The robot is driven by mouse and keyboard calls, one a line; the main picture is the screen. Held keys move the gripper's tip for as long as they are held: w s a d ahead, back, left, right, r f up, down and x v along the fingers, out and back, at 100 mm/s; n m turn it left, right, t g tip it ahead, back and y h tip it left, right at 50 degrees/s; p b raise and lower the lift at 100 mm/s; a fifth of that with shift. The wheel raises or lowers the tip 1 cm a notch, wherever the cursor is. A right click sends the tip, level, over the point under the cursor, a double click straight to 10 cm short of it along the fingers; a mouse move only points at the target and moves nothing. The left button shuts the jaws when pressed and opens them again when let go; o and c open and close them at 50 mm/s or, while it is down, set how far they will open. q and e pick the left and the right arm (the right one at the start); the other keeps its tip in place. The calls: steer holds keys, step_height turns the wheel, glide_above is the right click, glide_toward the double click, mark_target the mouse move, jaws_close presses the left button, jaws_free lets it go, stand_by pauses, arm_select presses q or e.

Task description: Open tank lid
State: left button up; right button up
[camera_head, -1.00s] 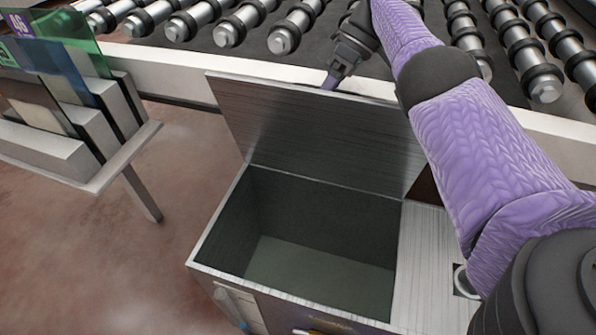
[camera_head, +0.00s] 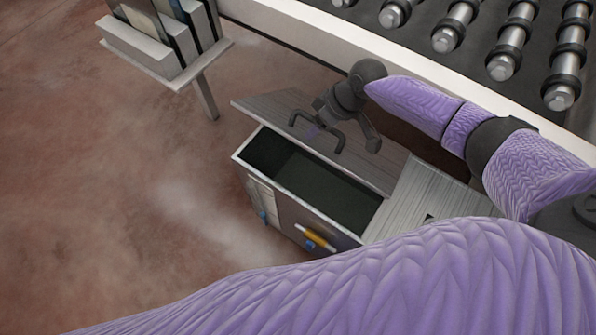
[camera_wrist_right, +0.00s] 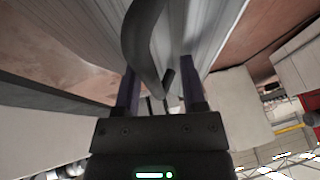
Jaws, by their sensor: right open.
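The tank (camera_head: 290,221) is a grey metal box with a dark opening. Its grey lid (camera_head: 262,108) is partly raised. The lid's outer face shows in the head view, and its near edge covers the back of the opening. A dark, bracket-shaped handle (camera_head: 333,129) is on the lid; it shows as a dark curve in the right wrist view (camera_wrist_right: 141,45). My right gripper (camera_head: 313,131) is over the lid at the handle, its jaws (camera_wrist_right: 160,92) open. The handle passes between the fingers in the wrist view; contact cannot be told. My left gripper is out of view.
A roller conveyor (camera_head: 420,63) runs behind the tank. A rack stand (camera_head: 150,55) with panels is at the upper left. The floor (camera_head: 90,190) left of the tank is clear. My purple arm fills the foreground.

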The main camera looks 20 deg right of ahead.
steer(key=s+a+f+b, duration=0.2)
steer(key=f+b, duration=0.1)
steer(key=f, duration=0.3)
steer(key=s+a+f+b, duration=0.2)
steer(key=a+f+b, duration=0.1)
steer(key=f, duration=0.3)
steer(key=shift+c, duration=0.2)
